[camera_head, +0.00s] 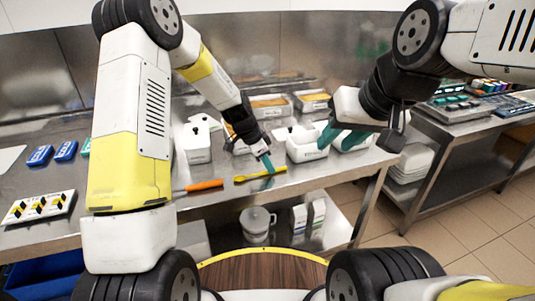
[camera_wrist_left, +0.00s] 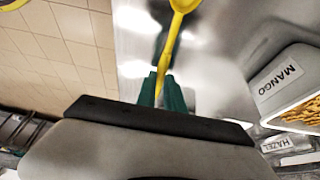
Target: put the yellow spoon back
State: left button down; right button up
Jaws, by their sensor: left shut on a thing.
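The yellow spoon (camera_head: 248,177) lies low over the steel table near its front edge in the head view. My left gripper (camera_head: 268,167) is shut on its handle. In the left wrist view the yellow spoon (camera_wrist_left: 180,12) runs up from between the green fingers of my left gripper (camera_wrist_left: 163,92), its broad end at the top edge. I cannot tell whether the spoon touches the table. My right gripper (camera_head: 338,138) is in front of the white tubs, its green fingers apart with nothing visible between them.
An orange utensil (camera_head: 204,185) lies left of the spoon. A white tub (camera_head: 306,150) stands behind. The wrist view shows a tub labelled MANGO (camera_wrist_left: 275,82) and a HAZEL label (camera_wrist_left: 277,144). Blue packs (camera_head: 40,155) and a white holder (camera_head: 38,207) are at left.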

pick_arm(q)
jog(key=c, duration=1.5)
grip_release()
jog(key=shift+o, duration=0.2)
jog(key=s+a+r+n+t+y, duration=0.1)
jog(key=s+a+r+n, duration=0.35)
jog(key=r, duration=0.75)
jog(key=s+a+r+n+t, duration=0.1)
jog(key=s+a+r, duration=0.55)
jog(key=r, duration=0.45)
jog(key=s+a+r+n+t, duration=0.1)
jog(key=s+n, duration=0.3)
jog(key=s, duration=0.4)
jog(key=s+a+r+n+t+y, duration=0.1)
jog(key=s+a+r+n+t, duration=0.1)
jog(key=s, duration=0.6)
jog(key=shift+s+a+r+n, duration=0.2)
jog(key=shift+a+r+n, duration=0.45)
jog(key=shift+a+n, duration=0.45)
